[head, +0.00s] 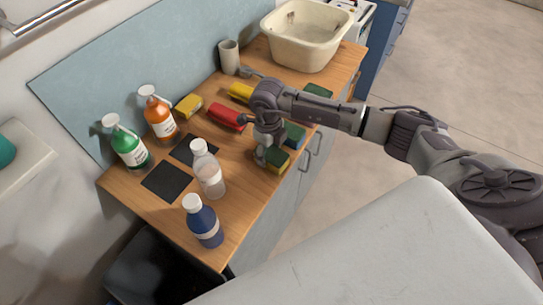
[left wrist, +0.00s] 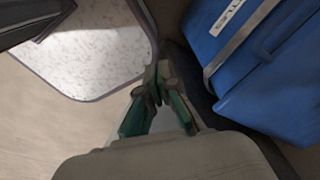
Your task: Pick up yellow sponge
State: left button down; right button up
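Two yellow sponges lie toward the back of the wooden counter in the head view: one (head: 188,105) near the orange bottle, another (head: 240,92) near the grey cup. A yellow sponge with a dark green side (head: 278,161) lies at the counter's front edge. My right gripper (head: 263,155) points down right beside this front sponge and partly covers it. I cannot tell whether it touches the sponge, or whether its fingers are open or shut. My left gripper (left wrist: 155,84) shows in the left wrist view, with its fingertips together and nothing seen between them.
A red sponge (head: 227,117), a blue-green one (head: 294,135) and a green one (head: 317,90) lie nearby. Bottles, green (head: 128,148), orange (head: 160,120), clear (head: 208,172) and blue (head: 204,225), stand at left. A cream basin (head: 305,40) sits behind. A blue object (left wrist: 250,60) is near my left gripper.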

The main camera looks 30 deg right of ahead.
aim_at(268, 151)
jog(key=shift+c, duration=1)
jog(key=shift+r+b, duration=0.35)
jog(key=shift+r, duration=0.15)
notch_tip(268, 151, up, 2)
jog(key=shift+w+r+b, duration=0.1)
jog(key=shift+r+b, duration=0.15)
jog(key=shift+b, duration=0.5)
jog(key=s+r+b, duration=0.3)
jog(key=s+r, duration=0.4)
jog(key=s, duration=0.5)
jog(key=shift+r, duration=0.3)
